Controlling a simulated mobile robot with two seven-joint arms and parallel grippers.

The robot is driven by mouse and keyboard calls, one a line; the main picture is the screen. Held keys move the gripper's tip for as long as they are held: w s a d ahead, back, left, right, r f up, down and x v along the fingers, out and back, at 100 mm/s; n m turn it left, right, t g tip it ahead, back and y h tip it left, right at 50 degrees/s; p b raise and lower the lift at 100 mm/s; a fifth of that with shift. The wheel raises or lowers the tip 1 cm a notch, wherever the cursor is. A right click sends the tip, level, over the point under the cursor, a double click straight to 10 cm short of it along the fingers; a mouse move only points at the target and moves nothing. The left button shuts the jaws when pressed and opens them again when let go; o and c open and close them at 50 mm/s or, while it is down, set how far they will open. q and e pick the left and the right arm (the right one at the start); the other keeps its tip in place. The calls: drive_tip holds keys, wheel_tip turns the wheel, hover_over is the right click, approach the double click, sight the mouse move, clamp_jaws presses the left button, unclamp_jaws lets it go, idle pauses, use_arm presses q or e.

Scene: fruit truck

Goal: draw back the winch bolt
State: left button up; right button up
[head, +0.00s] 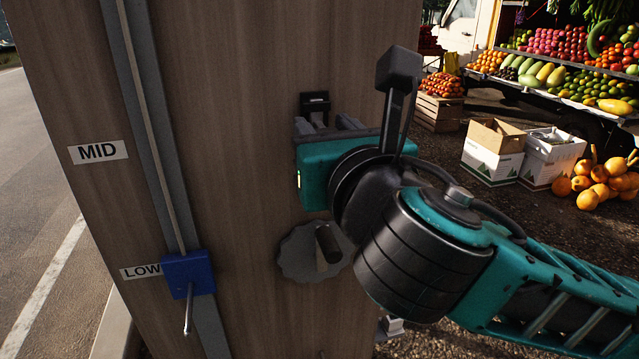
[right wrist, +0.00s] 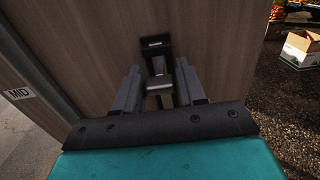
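The winch bolt (head: 315,103) is a small black fitting on the wood-grained panel, above the winch. In the right wrist view the bolt (right wrist: 156,45) sits straight ahead, with a grey block-like part reaching down between my fingers. My right gripper (head: 335,124) is at the bolt, just below it in the head view. My left gripper is not in view.
A round grey winch wheel (head: 298,252) with a dark handle is below my right gripper. A blue slider (head: 188,273) sits on a grey rail by the LOW label (head: 141,271); MID (head: 98,152) is higher. Cartons (head: 493,151) and fruit stand right, on gravel.

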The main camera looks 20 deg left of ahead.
drive_tip(key=o, duration=0.3)
drive_tip(key=p+v, duration=0.1)
drive_tip(key=v, duration=0.6)
idle(0.5)
drive_tip(key=shift+f, duration=0.1)
